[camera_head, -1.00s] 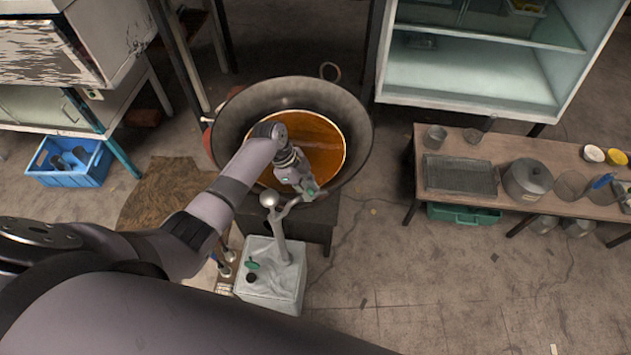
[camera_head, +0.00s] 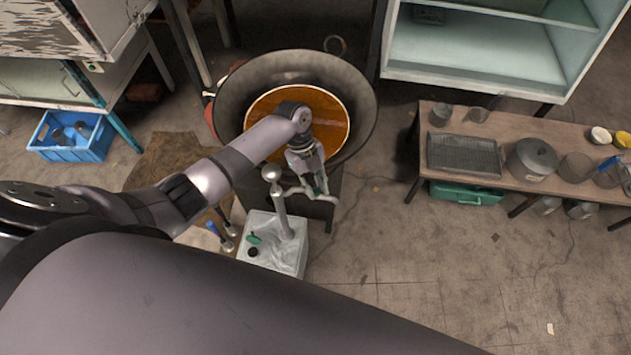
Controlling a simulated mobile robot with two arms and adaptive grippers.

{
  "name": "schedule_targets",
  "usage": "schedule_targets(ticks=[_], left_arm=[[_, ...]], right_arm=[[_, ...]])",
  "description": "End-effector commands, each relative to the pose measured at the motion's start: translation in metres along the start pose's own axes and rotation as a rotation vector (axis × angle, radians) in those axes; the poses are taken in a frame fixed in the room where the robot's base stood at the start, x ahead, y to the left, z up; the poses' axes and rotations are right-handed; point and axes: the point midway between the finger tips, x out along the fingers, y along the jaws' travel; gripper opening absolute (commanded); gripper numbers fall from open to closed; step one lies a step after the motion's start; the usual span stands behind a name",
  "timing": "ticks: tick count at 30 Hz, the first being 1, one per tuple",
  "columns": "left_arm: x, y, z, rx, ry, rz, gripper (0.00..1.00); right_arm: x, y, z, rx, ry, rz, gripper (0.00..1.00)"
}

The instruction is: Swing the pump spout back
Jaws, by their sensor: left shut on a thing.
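The pump (camera_head: 279,208) stands upright on a white canister (camera_head: 271,252) in front of the wok. It has a round knob on top. Its metal spout (camera_head: 335,200) points to the right in the head view, in front of the wok's rim. My left gripper (camera_head: 318,190) reaches down from the left and is shut on the spout, partly hiding it. The fingertips are small and partly covered in this view. My right gripper is not in view.
A large dark wok (camera_head: 360,125) with orange-brown liquid (camera_head: 262,117) stands behind the pump. A wooden bench (camera_head: 520,189) with pots and a wire rack is at the right. A blue crate (camera_head: 92,151) sits at the left. The floor right of the canister is clear.

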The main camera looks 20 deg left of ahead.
Motion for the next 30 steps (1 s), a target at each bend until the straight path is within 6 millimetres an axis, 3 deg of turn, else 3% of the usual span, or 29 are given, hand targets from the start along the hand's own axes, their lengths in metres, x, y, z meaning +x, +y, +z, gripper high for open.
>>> schedule_targets(ticks=[15, 16, 24, 30], left_arm=[[0.0013, 0.0020, -0.0026, 0.019, 0.003, 0.010, 0.00], [0.0013, 0.0020, -0.0026, 0.019, 0.003, 0.010, 0.22], [0.0008, 0.0016, -0.0018, 0.017, 0.001, 0.008, 0.40], [0.0005, 0.0014, -0.0014, 0.017, 0.000, 0.007, 0.40]], right_arm=[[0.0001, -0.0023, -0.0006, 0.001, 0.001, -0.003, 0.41], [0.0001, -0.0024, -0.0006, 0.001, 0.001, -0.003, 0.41], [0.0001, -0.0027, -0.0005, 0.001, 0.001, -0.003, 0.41], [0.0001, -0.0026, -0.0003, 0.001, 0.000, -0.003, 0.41]])
